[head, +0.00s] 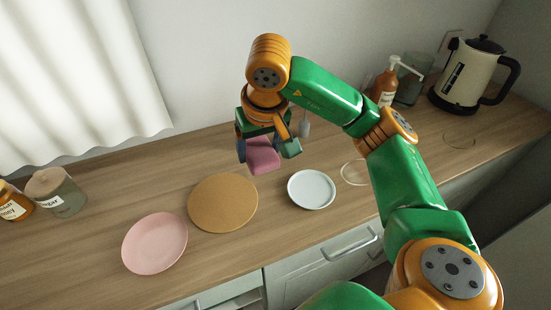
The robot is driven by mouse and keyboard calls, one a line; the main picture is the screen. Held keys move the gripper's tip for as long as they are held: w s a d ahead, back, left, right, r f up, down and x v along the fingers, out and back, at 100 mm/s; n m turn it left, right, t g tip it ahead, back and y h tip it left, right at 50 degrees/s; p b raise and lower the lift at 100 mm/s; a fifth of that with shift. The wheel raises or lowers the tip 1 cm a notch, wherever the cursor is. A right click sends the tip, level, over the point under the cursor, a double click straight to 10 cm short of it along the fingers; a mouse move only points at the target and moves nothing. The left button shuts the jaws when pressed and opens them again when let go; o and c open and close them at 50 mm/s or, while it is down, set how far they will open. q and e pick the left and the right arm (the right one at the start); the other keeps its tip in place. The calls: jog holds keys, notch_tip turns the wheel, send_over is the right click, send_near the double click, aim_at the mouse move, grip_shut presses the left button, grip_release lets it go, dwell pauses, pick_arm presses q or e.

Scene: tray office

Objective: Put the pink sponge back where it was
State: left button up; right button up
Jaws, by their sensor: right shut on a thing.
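The pink sponge (262,158) is a small pink block in the middle of the head view. My right gripper (266,150) is shut on it, with one finger on each side. The sponge shows in front of the counter's back part, just beyond the round cork mat; whether it touches the counter I cannot tell. The top of the sponge is hidden by the gripper. My left gripper is not in view.
A pink plate (154,243), a round cork mat (222,203) and a white plate (311,190) lie on the wooden counter (105,205). Jars (58,193) stand at left. A soap bottle (384,88) and a kettle (472,77) stand at back right. Clear rings or glass lids (354,173) lie right.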

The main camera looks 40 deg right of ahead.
send_over(273, 175)
notch_tip(273, 175, down, 6)
jog(key=shift+d+f+p, duration=0.1)
jog(key=shift+f+p, duration=0.05)
jog(key=shift+p, duration=0.15)
notch_tip(273, 175, down, 2)
jog(key=shift+f+p, duration=0.2)
jog(key=shift+p, duration=0.2)
jog(key=shift+f, duration=0.1)
jog(key=shift+f+b, duration=0.35)
jog(key=shift+b, duration=0.1)
jog(key=o, duration=1.2)
jog(key=shift+r, duration=0.25)
jog(key=p+v, duration=0.1)
jog(key=v, duration=1.1)
jog(key=shift+s+r, duration=0.1)
jog(key=shift+p, duration=0.3)
